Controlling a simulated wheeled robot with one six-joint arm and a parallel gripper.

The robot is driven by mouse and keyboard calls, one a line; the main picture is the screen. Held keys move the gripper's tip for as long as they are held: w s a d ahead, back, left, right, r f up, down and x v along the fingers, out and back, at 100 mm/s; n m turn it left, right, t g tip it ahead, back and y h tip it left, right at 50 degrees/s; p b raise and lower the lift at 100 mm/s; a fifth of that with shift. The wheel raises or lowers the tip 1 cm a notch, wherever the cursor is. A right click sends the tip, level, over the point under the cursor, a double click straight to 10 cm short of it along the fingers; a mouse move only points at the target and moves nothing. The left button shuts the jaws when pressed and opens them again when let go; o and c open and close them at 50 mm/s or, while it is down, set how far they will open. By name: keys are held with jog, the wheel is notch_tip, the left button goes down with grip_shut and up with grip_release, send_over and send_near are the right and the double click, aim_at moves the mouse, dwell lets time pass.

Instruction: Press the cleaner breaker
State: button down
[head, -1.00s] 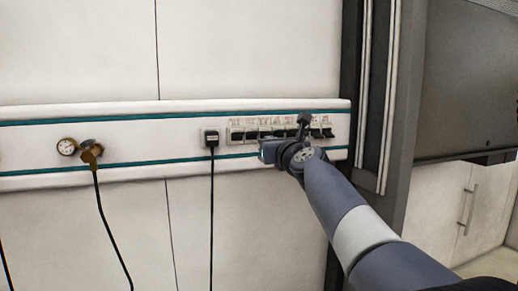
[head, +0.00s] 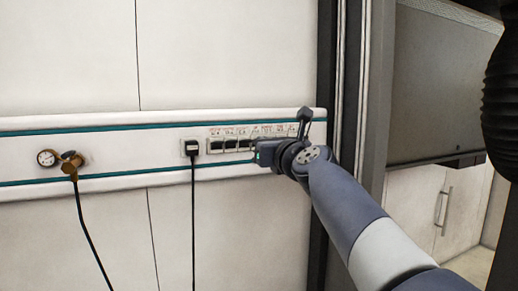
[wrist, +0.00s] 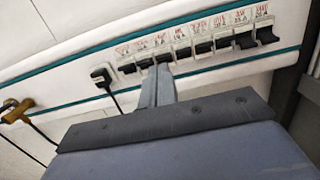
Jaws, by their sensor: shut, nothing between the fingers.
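A row of several breakers (head: 231,145) with black switches and red-printed labels sits on the white wall rail. The wrist view shows the whole row (wrist: 203,46). The labels are too small to read, so I cannot tell which one is the cleaner breaker. My gripper (wrist: 163,72) is shut and empty. Its fingertips point at the row, just below the third switch from the left (wrist: 164,57) in the wrist view. I cannot tell whether they touch it. In the head view my gripper and arm hide the right part of the row.
A black plug (head: 192,148) with a hanging cable sits in a socket left of the breakers. A dark post (head: 327,70) stands right of the rail. The wall between is clear.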

jog(key=shift+s+d+r, duration=0.35)
jog(key=shift+s+r, duration=0.45)
jog(key=shift+r, duration=0.05)
jog(key=shift+w+f, duration=0.1)
jog(key=shift+f, duration=0.05)
